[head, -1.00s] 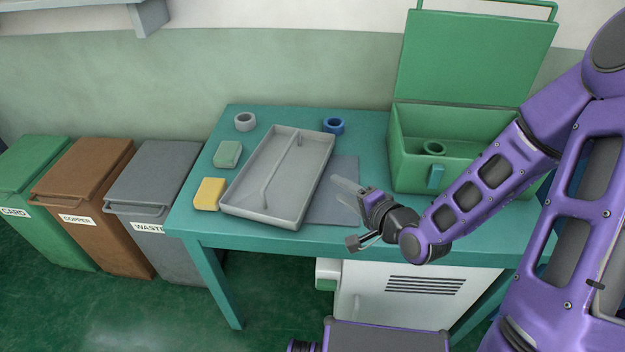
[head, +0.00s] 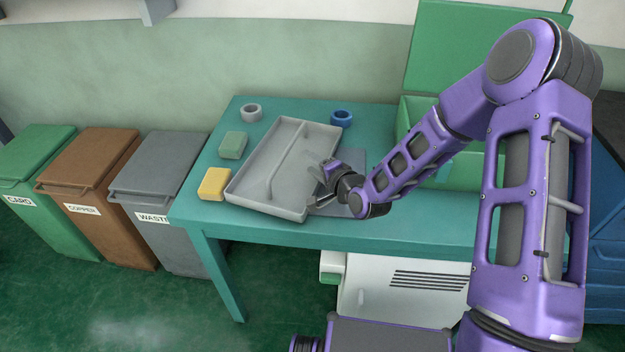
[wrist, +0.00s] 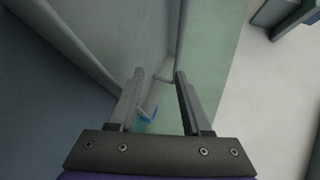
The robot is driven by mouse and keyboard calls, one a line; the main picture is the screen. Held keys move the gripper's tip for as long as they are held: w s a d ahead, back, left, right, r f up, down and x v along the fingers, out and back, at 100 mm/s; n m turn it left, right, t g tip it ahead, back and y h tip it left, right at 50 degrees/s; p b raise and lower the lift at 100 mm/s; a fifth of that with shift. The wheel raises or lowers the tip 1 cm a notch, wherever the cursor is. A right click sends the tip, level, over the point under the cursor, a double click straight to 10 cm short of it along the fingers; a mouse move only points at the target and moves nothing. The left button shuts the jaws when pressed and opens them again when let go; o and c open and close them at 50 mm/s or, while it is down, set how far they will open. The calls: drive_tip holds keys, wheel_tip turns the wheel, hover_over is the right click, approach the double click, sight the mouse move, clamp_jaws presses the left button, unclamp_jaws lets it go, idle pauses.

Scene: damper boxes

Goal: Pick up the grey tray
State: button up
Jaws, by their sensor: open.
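The grey tray (head: 300,150) lies on the teal table in the head view, with a divider along its inside. Its right wall is partly covered by my gripper. My gripper (head: 314,187) is at the tray's right side, near the front right corner, with its fingers apart and nothing held. In the wrist view my gripper (wrist: 160,82) shows two spread fingers close to a grey surface, which looks like the tray (wrist: 115,35). I cannot tell whether the fingers touch the tray.
A yellow block (head: 214,184), a green block (head: 233,145), a grey ring (head: 251,112) and a blue ring (head: 341,117) lie around the tray. A flat grey-blue mat (head: 354,160) is at its right. An open green box (head: 405,115) stands farther right, partly behind my arm.

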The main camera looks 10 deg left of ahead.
drive_tip(key=shift+x, duration=1.35)
drive_tip(key=shift+s, duration=0.1)
clamp_jaws()
drive_tip(key=c, duration=0.7)
unclamp_jaws()
drive_tip(key=shift+c, duration=0.2)
drive_tip(key=o, duration=0.7)
drive_tip(key=shift+o, duration=0.2)
drive_tip(key=w+p+v, duration=0.1)
drive_tip(key=v, duration=1.6)
drive_tip(key=shift+d+r+p, duration=0.3)
drive_tip(key=shift+s+d, duration=0.2)
drive_tip(key=shift+w, duration=0.1)
